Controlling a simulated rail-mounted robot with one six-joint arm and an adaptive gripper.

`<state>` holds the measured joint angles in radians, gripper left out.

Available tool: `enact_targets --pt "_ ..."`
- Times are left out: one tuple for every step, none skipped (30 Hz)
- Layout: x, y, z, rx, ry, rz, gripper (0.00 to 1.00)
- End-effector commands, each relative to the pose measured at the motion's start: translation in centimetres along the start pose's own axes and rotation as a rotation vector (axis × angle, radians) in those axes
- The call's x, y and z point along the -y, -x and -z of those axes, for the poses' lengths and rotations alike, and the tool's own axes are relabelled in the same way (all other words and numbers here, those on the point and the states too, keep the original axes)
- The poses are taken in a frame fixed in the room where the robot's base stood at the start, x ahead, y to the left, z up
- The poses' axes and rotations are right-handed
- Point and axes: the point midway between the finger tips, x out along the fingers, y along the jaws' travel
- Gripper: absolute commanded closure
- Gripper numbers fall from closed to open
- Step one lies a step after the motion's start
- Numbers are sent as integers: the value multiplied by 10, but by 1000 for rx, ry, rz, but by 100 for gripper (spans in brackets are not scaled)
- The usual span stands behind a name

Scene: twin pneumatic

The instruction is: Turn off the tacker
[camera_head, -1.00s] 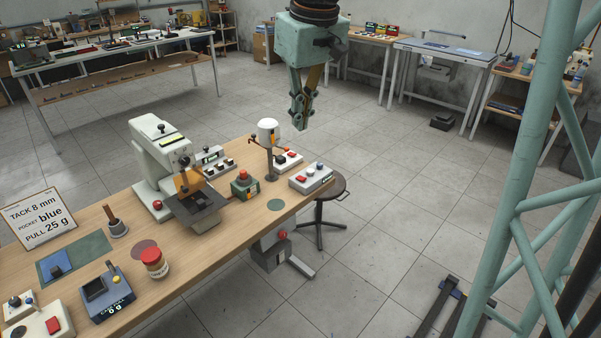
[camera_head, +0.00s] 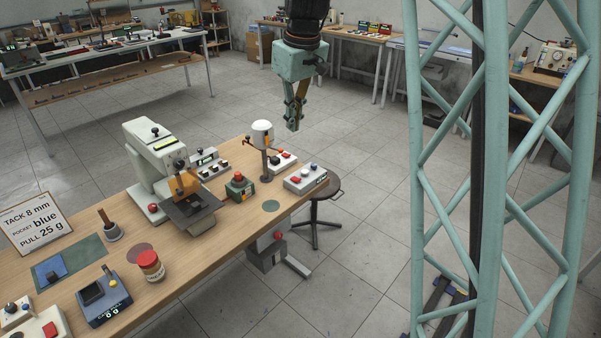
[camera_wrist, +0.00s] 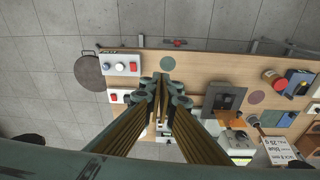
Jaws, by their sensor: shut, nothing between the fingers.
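A cream-white bench machine (camera_head: 140,151) with an orange head (camera_head: 183,184) and a dark work plate stands mid-bench; it may be the tacker, but no label on it is readable. A red knob shows low on its side. A grey box with a red, a white and a blue button (camera_head: 305,179) sits at the bench's right end; it also shows in the wrist view (camera_wrist: 120,66). A smaller white box with a red button (camera_head: 281,161) lies behind it. My gripper (camera_head: 293,122) is shut and empty, hanging in the air beyond the bench's right end, above these boxes.
A sign (camera_head: 35,223) reads "TACK 8 mm, POCKET blue, PULL 25 g".

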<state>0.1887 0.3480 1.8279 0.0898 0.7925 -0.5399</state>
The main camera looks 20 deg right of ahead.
Motion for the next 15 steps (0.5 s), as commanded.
enact_targets --pt "-5 -6 4 3 3 2 100" --pt "-7 -9 6 4 5 2 100" --pt "-11 -14 9 6 7 4 100" --pt "-13 -17 11 6 9 4 100" --pt "-16 -20 14 7 12 5 100" --pt "-19 -25 16 8 15 6 100" --pt "-21 -29 18 10 18 7 100" --pt "-24 -32 20 10 20 8 100" --pt "-27 -36 23 11 23 9 100" --pt "-30 -40 25 12 25 10 100" --pt "-32 -44 27 13 27 11 100" --pt "-35 -48 30 14 30 12 100" --pt "-38 -52 31 16 33 13 100" --pt "-40 -56 33 17 35 14 100" --pt "-44 -61 36 18 37 15 100"
